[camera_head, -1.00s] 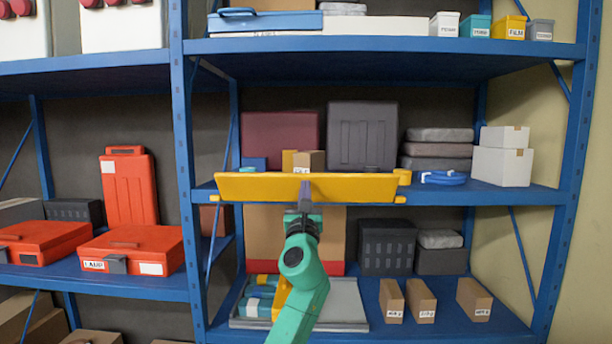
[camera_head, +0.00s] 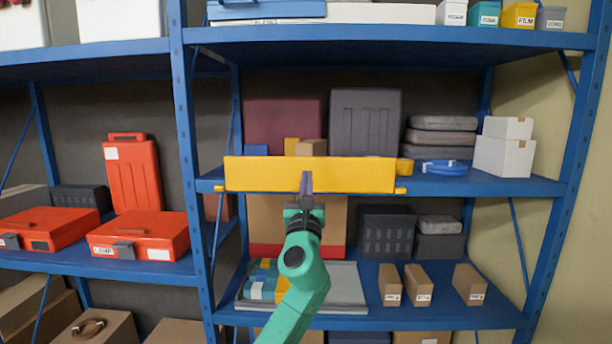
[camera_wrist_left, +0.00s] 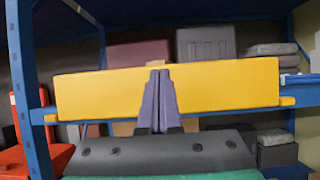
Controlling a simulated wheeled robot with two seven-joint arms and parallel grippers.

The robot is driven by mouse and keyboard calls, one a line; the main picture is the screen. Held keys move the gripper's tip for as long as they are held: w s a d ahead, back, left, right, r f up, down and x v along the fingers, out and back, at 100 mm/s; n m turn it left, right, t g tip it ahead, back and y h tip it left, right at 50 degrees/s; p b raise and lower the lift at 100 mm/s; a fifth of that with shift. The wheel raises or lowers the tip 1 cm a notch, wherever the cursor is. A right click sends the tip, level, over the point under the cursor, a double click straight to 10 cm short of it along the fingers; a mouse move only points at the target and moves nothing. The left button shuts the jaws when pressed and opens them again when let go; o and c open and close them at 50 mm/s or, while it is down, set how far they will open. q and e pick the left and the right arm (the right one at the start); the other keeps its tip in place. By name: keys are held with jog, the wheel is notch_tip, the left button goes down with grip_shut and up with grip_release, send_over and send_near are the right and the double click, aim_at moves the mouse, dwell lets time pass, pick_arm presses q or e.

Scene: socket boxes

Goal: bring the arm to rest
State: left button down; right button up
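A long yellow case (camera_head: 265,174) is held level in front of the middle shelf, covering part of that shelf's front edge. My left gripper (camera_head: 306,182) is at the middle of the case's near side, its fingers close together and shut on it. In the left wrist view the case (camera_wrist_left: 100,95) spans most of the picture, with the purple fingers (camera_wrist_left: 158,90) upright and together against it. The exact grip spot is hidden by the fingers. My right gripper is in neither view.
The blue middle shelf (camera_head: 510,186) holds a dark grey case (camera_head: 365,128), white boxes (camera_head: 503,155) and a blue coil (camera_head: 443,168). A grey tray (camera_head: 345,285) and small brown boxes (camera_head: 418,285) stand below. A blue post (camera_head: 190,150) rises left of the case.

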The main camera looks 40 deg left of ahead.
pick_arm(q)
jog(key=s+d+p, duration=0.1)
jog(key=s+d, duration=0.1)
jog(key=shift+s, duration=0.35)
jog(key=shift+w+f, duration=0.1)
